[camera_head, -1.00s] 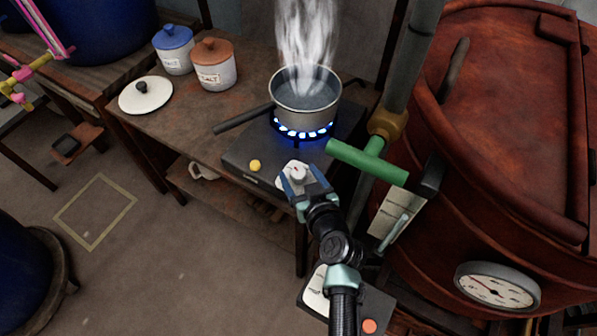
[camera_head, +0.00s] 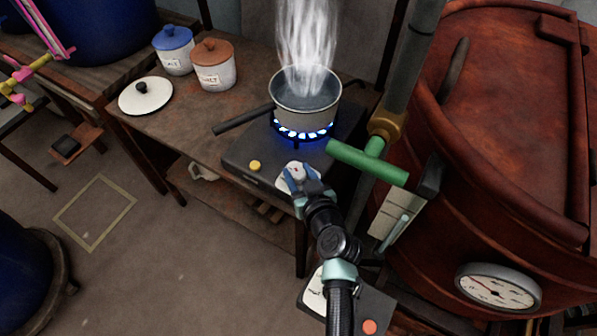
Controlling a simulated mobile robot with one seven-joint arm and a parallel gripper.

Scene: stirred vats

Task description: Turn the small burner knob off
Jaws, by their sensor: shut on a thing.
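The small burner (camera_head: 240,155) is a dark flat unit on the wooden bench, with a ring of blue flames (camera_head: 304,134) burning under a steaming pot (camera_head: 306,112). The fingers and wrist hide part of the knob and dial, so the knob's setting cannot be read.
A green handle (camera_head: 367,161) on a pipe and a large copper vat (camera_head: 480,130) stand close on the right. Two lidded jars (camera_head: 214,65) and a loose white lid (camera_head: 146,96) are at the back left.

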